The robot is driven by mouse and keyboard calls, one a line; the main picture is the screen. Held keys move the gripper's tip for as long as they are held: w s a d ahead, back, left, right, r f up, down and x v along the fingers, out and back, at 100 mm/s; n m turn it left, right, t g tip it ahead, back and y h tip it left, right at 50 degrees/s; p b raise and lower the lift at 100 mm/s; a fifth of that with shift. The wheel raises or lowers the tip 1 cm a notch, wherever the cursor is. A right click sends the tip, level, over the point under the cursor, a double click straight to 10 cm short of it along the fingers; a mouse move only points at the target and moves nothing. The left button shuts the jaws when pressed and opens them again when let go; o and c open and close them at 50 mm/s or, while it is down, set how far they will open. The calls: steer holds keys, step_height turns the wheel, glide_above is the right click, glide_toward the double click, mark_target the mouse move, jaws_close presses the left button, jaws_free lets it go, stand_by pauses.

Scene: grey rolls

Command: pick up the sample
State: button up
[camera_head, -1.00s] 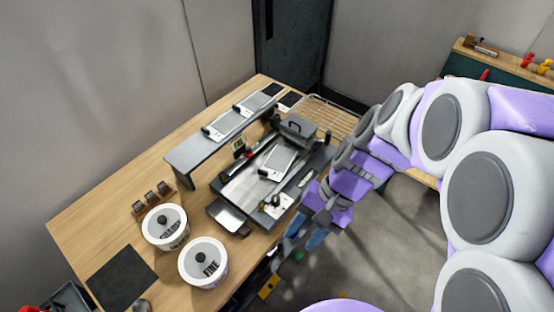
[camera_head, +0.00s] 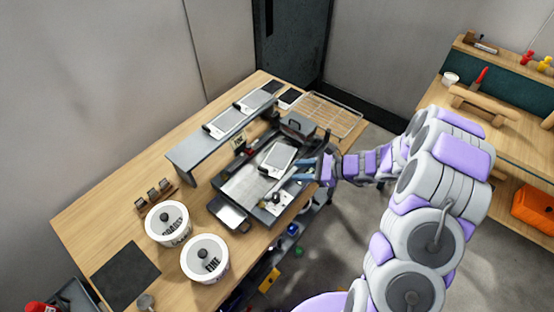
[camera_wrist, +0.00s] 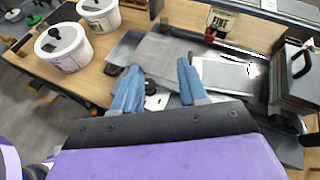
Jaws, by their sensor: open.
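Nothing is labelled as the sample. A pale flat plate with a white end (camera_head: 278,158) lies on the dark grey machine tray (camera_head: 240,186); the plate also shows in the wrist view (camera_wrist: 228,76). Similar plates lie on the grey shelf behind, one nearer (camera_head: 222,124) and one farther (camera_head: 254,101). My gripper (camera_head: 303,170) is at the right edge of the machine, its blue fingers pointing left over it. In the wrist view the fingers (camera_wrist: 158,82) are apart with nothing held between them. The plate is just beyond the right finger.
A grey handled block (camera_head: 298,125) sits at the machine's back. A wire rack (camera_head: 333,114) lies behind. The table's left part (camera_head: 100,215) is mostly clear.

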steer(key=w+d+f+m+t, duration=0.3)
steer(key=d+f+m, duration=0.1)
steer(key=f, duration=0.3)
steer(key=b, duration=0.2)
glide_toward(267, 169)
steer(key=shift+g+h, duration=0.3)
steer(key=x, duration=0.8)
steer(key=shift+w+a+r, duration=0.1)
steer(key=shift+a+r, duration=0.15)
steer(key=shift+c, duration=0.4)
steer(key=shift+d, duration=0.1)
jaws_close()
